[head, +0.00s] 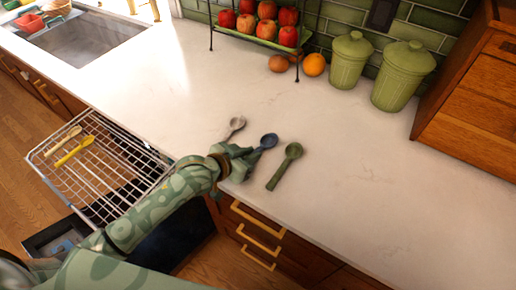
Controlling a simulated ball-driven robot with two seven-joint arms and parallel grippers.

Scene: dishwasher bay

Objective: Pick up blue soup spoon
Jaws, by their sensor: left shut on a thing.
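The blue soup spoon (268,141) is at the counter's front part, its bowl pointing right and away. My left gripper (250,153) is shut on its handle side, which the fingers partly hide. I cannot tell whether the spoon touches the counter or is just above it. A grey-white spoon (236,124) lies just left of and behind it. A green spoon (285,166) lies to its right. My right gripper is not in view.
A pulled-out dishwasher rack (104,193) at left holds a yellow spoon (75,151) and a tan spoon (63,141). Green canisters (403,76), fruit and a wooden cabinet (472,105) stand at the back. The right counter (370,190) is clear.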

